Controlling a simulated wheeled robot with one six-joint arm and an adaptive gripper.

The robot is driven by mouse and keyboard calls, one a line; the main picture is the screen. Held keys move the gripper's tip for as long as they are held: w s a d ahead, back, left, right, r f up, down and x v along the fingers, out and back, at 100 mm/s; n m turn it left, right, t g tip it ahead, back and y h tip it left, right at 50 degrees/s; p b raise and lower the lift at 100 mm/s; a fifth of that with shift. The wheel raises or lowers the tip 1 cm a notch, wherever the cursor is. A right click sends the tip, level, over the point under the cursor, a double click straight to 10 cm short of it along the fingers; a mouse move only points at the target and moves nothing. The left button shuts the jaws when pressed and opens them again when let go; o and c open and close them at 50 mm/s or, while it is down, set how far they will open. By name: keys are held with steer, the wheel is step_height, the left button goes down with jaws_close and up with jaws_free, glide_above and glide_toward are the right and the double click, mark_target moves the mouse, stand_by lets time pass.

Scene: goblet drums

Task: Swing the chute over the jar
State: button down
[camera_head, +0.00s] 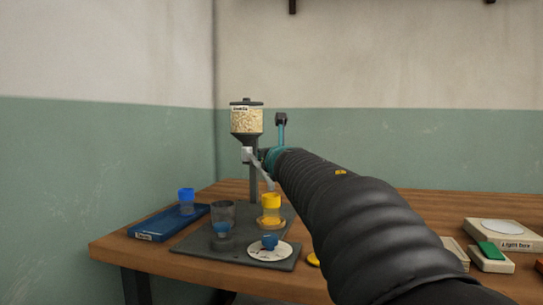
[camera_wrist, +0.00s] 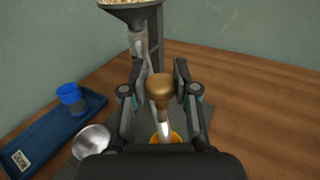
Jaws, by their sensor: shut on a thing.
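The grey metal chute (camera_head: 264,177) slants down from under the hopper (camera_head: 246,120). Its lower end is at the yellow jar (camera_head: 271,203) in the head view. In the wrist view the chute (camera_wrist: 163,130) shows below a brown knob (camera_wrist: 160,88), with the yellow jar's rim (camera_wrist: 178,136) under its end. My gripper (camera_wrist: 160,75) is shut on the brown knob, one finger on each side. In the head view my arm hides the gripper's grip.
A blue tray (camera_head: 168,222) with a blue cup (camera_head: 186,195) lies at the left. A white disc (camera_head: 270,250) with a blue piece lies at the front of the dark board. Boxes (camera_head: 500,235) stand at the right. The wrist view shows bare table at right.

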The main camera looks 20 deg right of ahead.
steer(key=c, duration=0.9)
jaws_free()
steer(key=shift+d, duration=0.1)
steer(key=shift+o, duration=0.2)
steer(key=s+a, duration=0.2)
steer(key=s, duration=0.9)
steer(key=shift+s+a, duration=0.25)
steer(key=shift+s, duration=0.1)
